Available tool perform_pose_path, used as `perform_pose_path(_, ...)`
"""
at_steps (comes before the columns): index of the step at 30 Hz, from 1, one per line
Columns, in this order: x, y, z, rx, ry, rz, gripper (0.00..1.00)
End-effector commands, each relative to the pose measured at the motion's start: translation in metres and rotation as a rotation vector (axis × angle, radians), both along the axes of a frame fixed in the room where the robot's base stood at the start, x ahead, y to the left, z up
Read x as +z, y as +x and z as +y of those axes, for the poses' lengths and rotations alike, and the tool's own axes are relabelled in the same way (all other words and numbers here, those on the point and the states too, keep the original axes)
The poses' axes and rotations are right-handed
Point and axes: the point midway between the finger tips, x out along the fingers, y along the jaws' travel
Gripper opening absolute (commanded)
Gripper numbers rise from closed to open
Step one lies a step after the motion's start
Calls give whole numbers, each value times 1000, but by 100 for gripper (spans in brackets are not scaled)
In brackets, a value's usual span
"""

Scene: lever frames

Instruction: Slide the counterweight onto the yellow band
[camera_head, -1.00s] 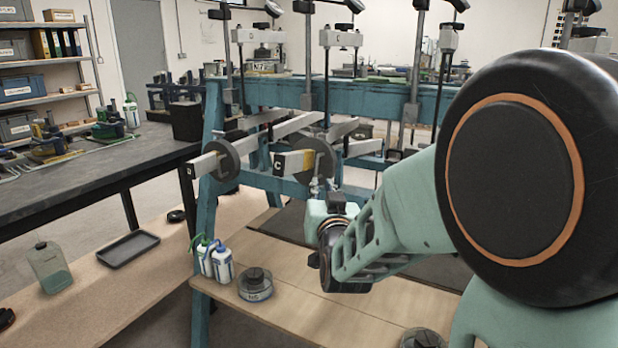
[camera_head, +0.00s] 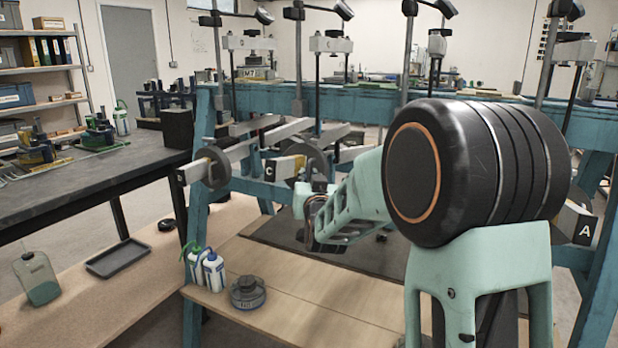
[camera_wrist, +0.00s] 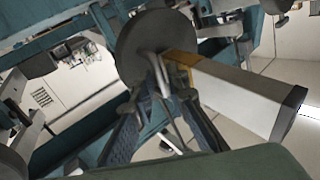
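The lever marked C (camera_head: 272,170) is a pale beam with a yellow band (camera_head: 299,163). Its dark round counterweight (camera_head: 314,158) sits on the beam just behind the band; in the wrist view the counterweight (camera_wrist: 150,42) is close against the yellow band (camera_wrist: 181,64), and I cannot tell if it overlaps it. The beam's white end (camera_wrist: 240,97) points right there. My gripper (camera_wrist: 155,75) has its thin silver tips close together in front of the counterweight's face. Whether they grip it is unclear. In the head view my arm partly hides the gripper.
The lever marked D (camera_head: 190,174) with its own disc (camera_head: 214,167) is just left of C. The teal frame (camera_head: 355,102) spans behind. Another lever marked A (camera_head: 584,231) is at right.

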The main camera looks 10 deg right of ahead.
Motion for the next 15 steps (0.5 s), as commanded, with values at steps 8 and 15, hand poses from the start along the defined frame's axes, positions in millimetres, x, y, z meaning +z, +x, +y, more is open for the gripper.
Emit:
perform_pose_path(8, 0, 0, 0, 0, 0, 0, 0)
perform_pose_path(15, 0, 0, 0, 0, 0, 0, 0)
